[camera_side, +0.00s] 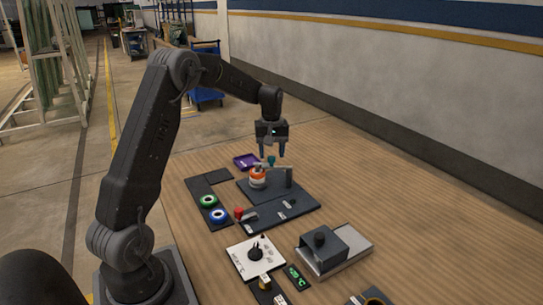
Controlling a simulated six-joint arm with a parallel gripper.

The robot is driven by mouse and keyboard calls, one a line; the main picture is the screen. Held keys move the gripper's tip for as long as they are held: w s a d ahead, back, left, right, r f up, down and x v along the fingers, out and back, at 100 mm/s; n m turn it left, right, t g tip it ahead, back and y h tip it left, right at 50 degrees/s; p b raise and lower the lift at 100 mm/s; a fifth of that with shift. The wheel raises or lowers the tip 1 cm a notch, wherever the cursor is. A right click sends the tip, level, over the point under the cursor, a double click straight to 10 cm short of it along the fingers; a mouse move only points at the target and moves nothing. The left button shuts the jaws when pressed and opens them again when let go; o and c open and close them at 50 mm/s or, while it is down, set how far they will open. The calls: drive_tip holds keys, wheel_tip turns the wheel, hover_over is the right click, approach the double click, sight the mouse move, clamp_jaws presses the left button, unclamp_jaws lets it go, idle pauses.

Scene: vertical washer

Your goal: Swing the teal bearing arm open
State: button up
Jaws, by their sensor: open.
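A small teal piece (271,160) shows just below and between my fingertips, above a dark raised base; I take it to be part of the teal bearing arm. A grey post (289,177) stands to its right. A thin grey bar seems to run from the post toward an orange and white cylinder (258,177), but it is too small to tell how they join. My gripper (272,153) points down with its fingers apart and nothing visible held. I cannot tell whether it touches the teal piece.
The dark base plate (287,208) lies on the wooden table. A purple tray (246,161) is behind it. Green and blue rings (217,215) sit on a dark panel at left. A red knob (239,212), a white dial panel (240,264) and a grey box (325,258) are nearer. The table's right is clear.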

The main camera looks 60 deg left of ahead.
drive_tip(key=shift+f, duration=0.8)
drive_tip(key=shift+c, duration=0.3)
clamp_jaws()
